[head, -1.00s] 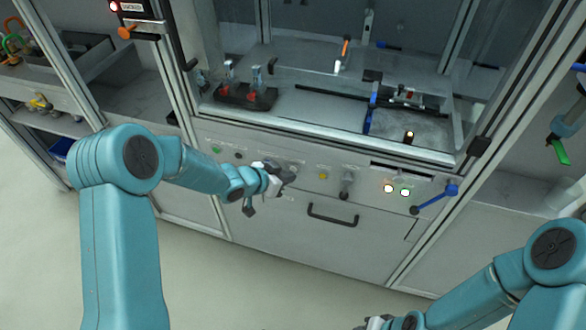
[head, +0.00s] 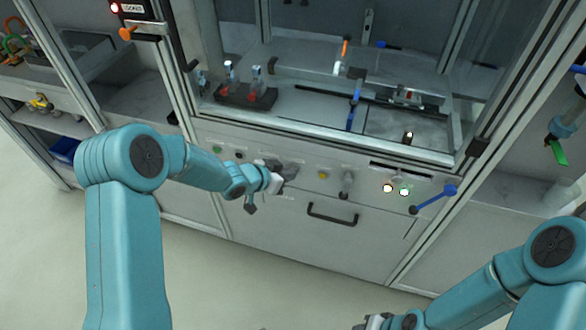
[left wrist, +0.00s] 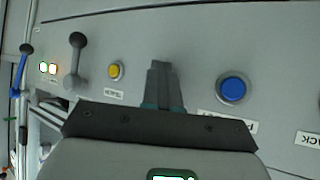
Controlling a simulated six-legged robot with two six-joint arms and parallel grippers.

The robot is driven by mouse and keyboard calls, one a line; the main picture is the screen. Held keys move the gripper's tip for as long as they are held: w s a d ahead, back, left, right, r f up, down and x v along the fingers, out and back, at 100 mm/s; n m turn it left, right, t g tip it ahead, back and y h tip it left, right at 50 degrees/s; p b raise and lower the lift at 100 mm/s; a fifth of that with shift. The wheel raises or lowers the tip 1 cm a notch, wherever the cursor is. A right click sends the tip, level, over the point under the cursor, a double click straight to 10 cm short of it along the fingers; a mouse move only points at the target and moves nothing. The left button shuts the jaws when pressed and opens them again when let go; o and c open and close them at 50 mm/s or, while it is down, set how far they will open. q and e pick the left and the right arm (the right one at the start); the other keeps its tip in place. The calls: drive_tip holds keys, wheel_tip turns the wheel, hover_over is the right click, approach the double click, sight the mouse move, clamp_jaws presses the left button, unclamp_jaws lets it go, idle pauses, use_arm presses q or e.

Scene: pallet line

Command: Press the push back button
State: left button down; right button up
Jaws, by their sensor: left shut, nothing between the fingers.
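My left gripper (head: 288,173) is at the front control panel (head: 300,193), to the left of the yellow button (head: 322,175) in the head view. In the left wrist view its closed, empty fingers (left wrist: 161,72) point at the panel between the yellow button (left wrist: 116,71) and a blue button (left wrist: 233,89). The gripper appears apart from both buttons. A label under the blue button is partly covered by my gripper; another at the right edge is cut off, so I cannot tell which button is push back. My right gripper (head: 376,322) is at the bottom edge, partly cut off.
The panel also has a green button (head: 217,149), a dark button (head: 239,155), a grey lever (head: 347,184), two lit lamps (head: 396,190) and a blue-handled lever (head: 436,199). A drawer handle (head: 332,214) sticks out below. A glazed enclosure with a blue pusher (head: 354,105) is above.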

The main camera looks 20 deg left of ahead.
use_arm(q)
drive_tip(key=shift+s, duration=0.1)
drive_tip(key=shift+s+b, duration=0.6)
drive_tip(key=shift+s, duration=0.1)
drive_tip(key=s+b, duration=0.2)
drive_tip(key=s, duration=0.3)
drive_tip(key=shift+a+b, duration=0.1)
drive_tip(key=shift+b, duration=0.25)
idle(0.4)
